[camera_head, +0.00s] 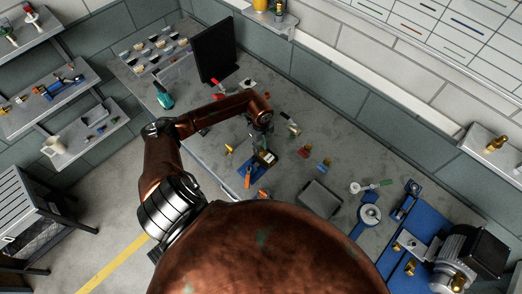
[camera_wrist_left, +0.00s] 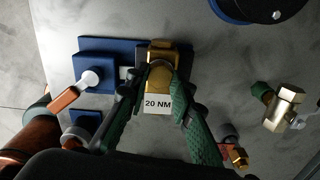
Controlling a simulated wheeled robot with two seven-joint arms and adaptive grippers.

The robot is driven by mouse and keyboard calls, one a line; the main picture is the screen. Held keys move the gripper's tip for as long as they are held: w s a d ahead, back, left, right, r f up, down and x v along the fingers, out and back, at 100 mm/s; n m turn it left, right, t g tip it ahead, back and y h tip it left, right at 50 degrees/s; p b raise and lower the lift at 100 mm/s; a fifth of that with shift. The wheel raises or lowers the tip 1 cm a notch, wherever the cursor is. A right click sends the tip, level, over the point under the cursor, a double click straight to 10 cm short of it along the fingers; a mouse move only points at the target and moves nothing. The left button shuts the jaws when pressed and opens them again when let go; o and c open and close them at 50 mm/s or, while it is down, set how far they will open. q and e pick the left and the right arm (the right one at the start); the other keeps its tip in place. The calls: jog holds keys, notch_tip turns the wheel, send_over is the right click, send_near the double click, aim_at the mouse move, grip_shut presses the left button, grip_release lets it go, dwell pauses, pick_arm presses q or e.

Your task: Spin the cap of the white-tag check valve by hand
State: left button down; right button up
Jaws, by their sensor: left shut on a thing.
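The white-tag check valve (camera_wrist_left: 163,47) is a brass fitting on a blue mount in the left wrist view. Its white tag (camera_wrist_left: 158,104) reads "20 NM" and lies just below the round brass cap (camera_wrist_left: 160,75). My left gripper (camera_wrist_left: 161,82) has its two dark green fingers on either side of the cap and is shut on it. In the head view my left gripper (camera_head: 263,146) reaches down over the bench to the small blue plate (camera_head: 272,168), and the arm and fingers partly hide the valve there. My right gripper is in neither view.
Beside the valve is a lever with an orange handle (camera_wrist_left: 68,97). A brass fitting (camera_wrist_left: 285,107) stands to the right. In the head view, a grey block (camera_head: 320,198), a black monitor (camera_head: 214,50) and a motor on a blue base (camera_head: 395,262) share the bench.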

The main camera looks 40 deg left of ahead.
pick_arm(q)
jog(key=shift+r+n+p, duration=0.1)
jog(key=shift+n+p, duration=0.6)
jog(key=shift+n, duration=0.3)
jog(key=shift+n+p, duration=0.6)
jog(key=shift+n, duration=0.6)
jog(key=n+p, duration=0.3)
jog(key=n, duration=0.1)
jog(key=shift+n, duration=0.6)
